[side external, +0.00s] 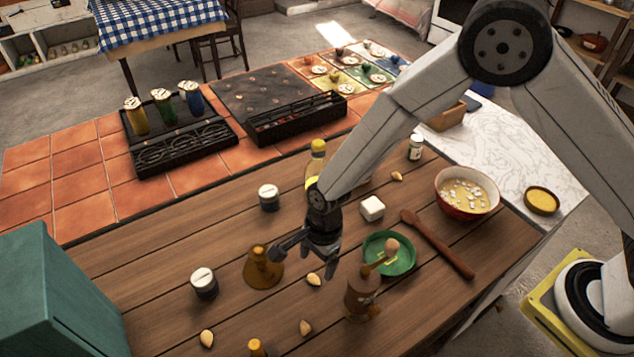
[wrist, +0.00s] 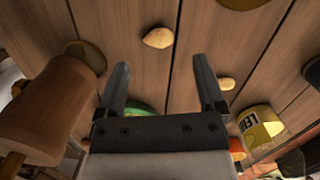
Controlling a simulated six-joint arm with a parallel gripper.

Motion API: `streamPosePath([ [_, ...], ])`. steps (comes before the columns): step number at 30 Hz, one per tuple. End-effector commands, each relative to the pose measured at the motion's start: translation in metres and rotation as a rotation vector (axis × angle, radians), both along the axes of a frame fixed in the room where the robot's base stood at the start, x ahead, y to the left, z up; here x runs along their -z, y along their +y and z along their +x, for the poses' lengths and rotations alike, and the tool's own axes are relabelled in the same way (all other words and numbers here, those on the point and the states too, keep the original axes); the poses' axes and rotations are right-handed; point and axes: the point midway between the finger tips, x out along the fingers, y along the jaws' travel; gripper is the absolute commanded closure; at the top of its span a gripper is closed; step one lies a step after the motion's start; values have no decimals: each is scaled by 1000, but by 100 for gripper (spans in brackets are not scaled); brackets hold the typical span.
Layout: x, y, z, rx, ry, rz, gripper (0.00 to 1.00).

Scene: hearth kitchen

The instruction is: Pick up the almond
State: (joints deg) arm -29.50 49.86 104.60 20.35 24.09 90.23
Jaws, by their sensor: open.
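Several small tan almonds lie on the wooden table. In the side view one almond (side external: 314,278) is just below my gripper (side external: 322,252), and others lie near the front edge (side external: 207,338), (side external: 305,327) and farther back (side external: 397,176). In the wrist view one almond (wrist: 158,38) lies ahead of my open gripper (wrist: 158,66), roughly centred between the fingers. A second almond (wrist: 227,84) lies to the right of the right finger. The jaws are empty, above the table. I cannot tell which almond in one view matches which in the other.
A wooden mill (side external: 362,298) stands close by, at left in the wrist view (wrist: 45,112). A white cube (side external: 372,208) and wooden spoon (side external: 440,245) lie to the right.

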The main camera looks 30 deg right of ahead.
Motion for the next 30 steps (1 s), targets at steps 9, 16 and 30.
streamPosePath([
  [9,32,6,-2,1,0,-1,12],
  [16,42,7,-2,-1,-2,-1,12],
  [30,42,7,-2,-1,-2,-1,12],
])
